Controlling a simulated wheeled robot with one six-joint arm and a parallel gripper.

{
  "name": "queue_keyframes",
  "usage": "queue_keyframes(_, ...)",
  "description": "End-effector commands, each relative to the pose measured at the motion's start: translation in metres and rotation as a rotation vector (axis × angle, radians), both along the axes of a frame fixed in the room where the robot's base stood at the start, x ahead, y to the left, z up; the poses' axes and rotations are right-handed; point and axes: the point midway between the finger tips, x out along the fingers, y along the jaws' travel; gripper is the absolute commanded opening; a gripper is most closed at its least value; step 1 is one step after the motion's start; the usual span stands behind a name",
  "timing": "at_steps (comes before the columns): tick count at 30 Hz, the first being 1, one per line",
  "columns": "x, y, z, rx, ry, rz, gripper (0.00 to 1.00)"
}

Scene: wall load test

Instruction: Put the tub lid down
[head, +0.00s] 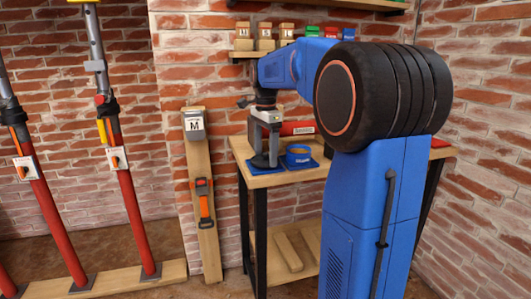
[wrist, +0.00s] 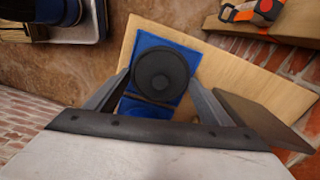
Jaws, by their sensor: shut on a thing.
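The tub lid (wrist: 163,77), a dark round disc, lies between the fingers of my gripper (wrist: 158,84) in the wrist view. My gripper (head: 266,155) points down over the left part of the table in the head view and is shut on the lid. A blue mat (wrist: 158,45) is directly below the lid. I cannot tell whether the lid touches the mat.
The wooden table (head: 285,179) has a narrow bare front strip. A red case (head: 298,128) lies behind the tub. A wooden post (head: 205,225) leans on the wall at left, near red props (head: 135,215).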

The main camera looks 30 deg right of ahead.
Motion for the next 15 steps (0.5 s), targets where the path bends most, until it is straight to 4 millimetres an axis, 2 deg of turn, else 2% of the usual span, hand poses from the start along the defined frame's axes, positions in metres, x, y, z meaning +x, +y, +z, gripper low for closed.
queue_keyframes(15,0.0,0.0,-0.011,0.0,0.001,0.0,0.54)
